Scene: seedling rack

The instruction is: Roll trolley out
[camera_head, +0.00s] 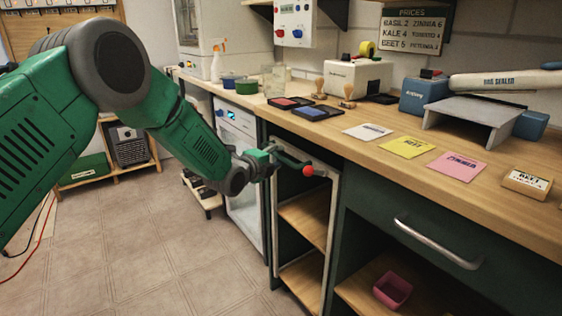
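The trolley (333,222) is a tall narrow unit with a pale frame and wooden shelves, standing in a bay under the counter. A handle with a red ball end (308,171) shows at its top front. My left arm comes in from the left, and my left gripper (272,163) is at the trolley's top front, right by the handle. The fingers overlap the dark bar there, so I cannot tell whether they are closed on it. The trolley's visible shelves look empty. My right gripper is not in view.
The tiled floor (150,260) in front of the trolley is clear. A white appliance (240,170) stands left of it, and a green drawer with a metal handle (437,243) is to the right. A pink pot (392,290) sits below the drawer. Stamps and cards lie on the counter (345,150).

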